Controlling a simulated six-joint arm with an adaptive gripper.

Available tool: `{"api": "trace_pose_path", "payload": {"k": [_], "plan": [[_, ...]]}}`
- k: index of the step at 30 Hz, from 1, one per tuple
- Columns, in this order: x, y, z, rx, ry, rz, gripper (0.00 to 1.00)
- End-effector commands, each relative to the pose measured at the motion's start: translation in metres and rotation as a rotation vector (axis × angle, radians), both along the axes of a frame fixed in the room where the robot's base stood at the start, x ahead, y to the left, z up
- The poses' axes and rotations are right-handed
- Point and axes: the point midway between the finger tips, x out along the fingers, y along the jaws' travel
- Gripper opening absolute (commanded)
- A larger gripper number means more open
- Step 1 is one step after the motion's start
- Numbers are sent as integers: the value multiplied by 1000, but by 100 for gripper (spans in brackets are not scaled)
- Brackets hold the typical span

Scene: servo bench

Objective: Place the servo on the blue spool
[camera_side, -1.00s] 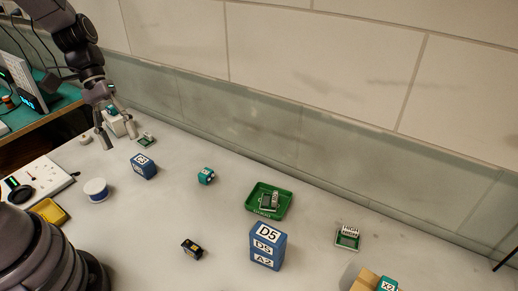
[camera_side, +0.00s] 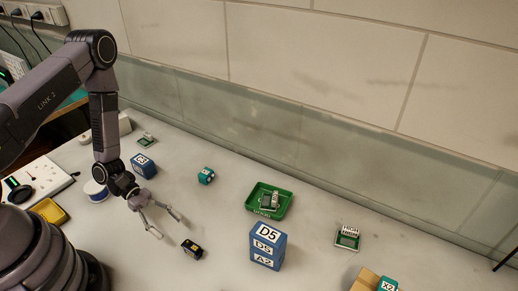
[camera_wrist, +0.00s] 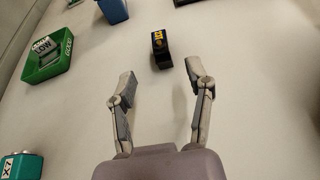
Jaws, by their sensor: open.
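The servo, a small black box with a yellow label (camera_side: 192,249), lies on the bench in front of my gripper. It also shows in the wrist view (camera_wrist: 160,50), just beyond and between the fingertips. My gripper (camera_side: 171,229) is open and empty, with its fingers spread, above the bench and apart from the servo. Both fingers show in the wrist view (camera_wrist: 160,76). The blue spool (camera_side: 97,191), white-topped with a blue band, stands at the left behind my arm, which partly hides it.
A blue box stack labelled D5 (camera_side: 267,250) stands right of the servo. A green tray (camera_side: 285,208) holds a small part. A blue box (camera_side: 143,166) and a teal cube (camera_side: 206,176) stand behind. A yellow tray (camera_side: 49,211) lies left. Bench around the servo is clear.

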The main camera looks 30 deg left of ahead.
Motion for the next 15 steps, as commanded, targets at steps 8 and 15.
{"api": "trace_pose_path", "payload": {"k": [8,15], "plan": [[-1,-35,-14,1,0,-3,52],[-2,-61,-25,1,2,-7,52]]}}
